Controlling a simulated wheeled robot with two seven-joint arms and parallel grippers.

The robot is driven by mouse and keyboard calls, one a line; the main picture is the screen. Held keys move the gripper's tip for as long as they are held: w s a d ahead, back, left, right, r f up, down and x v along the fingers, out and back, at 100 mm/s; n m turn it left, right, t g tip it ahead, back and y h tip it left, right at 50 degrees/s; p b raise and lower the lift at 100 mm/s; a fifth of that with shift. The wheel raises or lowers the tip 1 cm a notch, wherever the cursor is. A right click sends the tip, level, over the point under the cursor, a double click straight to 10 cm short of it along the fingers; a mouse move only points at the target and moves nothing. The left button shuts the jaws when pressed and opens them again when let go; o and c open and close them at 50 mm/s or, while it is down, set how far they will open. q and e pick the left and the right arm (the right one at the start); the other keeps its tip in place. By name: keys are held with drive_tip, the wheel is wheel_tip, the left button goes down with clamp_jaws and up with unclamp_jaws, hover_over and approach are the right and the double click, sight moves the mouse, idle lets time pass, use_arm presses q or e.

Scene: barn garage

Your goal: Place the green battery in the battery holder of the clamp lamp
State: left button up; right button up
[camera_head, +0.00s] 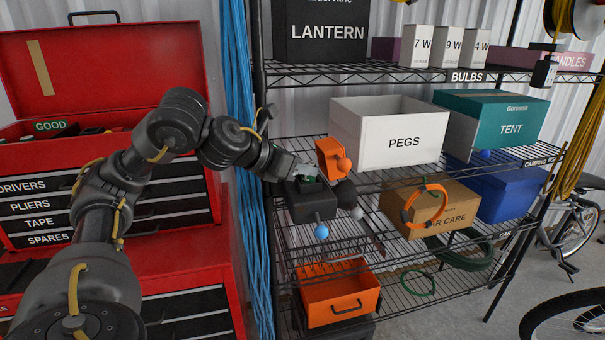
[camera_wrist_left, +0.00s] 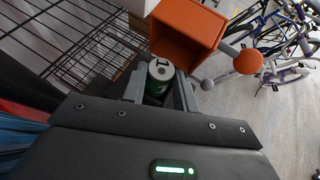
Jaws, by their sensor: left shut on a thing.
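My left gripper (camera_head: 308,177) is shut on the green battery (camera_wrist_left: 160,72), whose pale end faces the left wrist camera. In the head view only a small green patch of the battery (camera_head: 308,181) shows at the fingertips. The clamp lamp's orange open box (camera_head: 330,158) with an orange ball is just beyond the fingertips. It also shows in the left wrist view (camera_wrist_left: 188,32), right ahead of the battery. A dark box (camera_head: 310,206) with a blue ball lies just below the gripper; I cannot tell whether the battery touches it. My right gripper is out of view.
A wire shelf holds a white PEGS box (camera_head: 390,135), a cardboard CAR CARE box (camera_head: 428,208) and a teal TENT box (camera_head: 490,118). An orange bin (camera_head: 338,297) is lower down. A red tool chest (camera_head: 190,270) and hanging blue cords (camera_head: 245,180) stand at left.

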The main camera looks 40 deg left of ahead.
use_arm(q)
drive_tip(key=o, duration=1.1)
drive_tip(key=shift+f, duration=0.1)
drive_tip(key=shift+c, duration=0.2)
drive_tip(key=shift+r, duration=0.25)
drive_tip(key=v, duration=1.2)
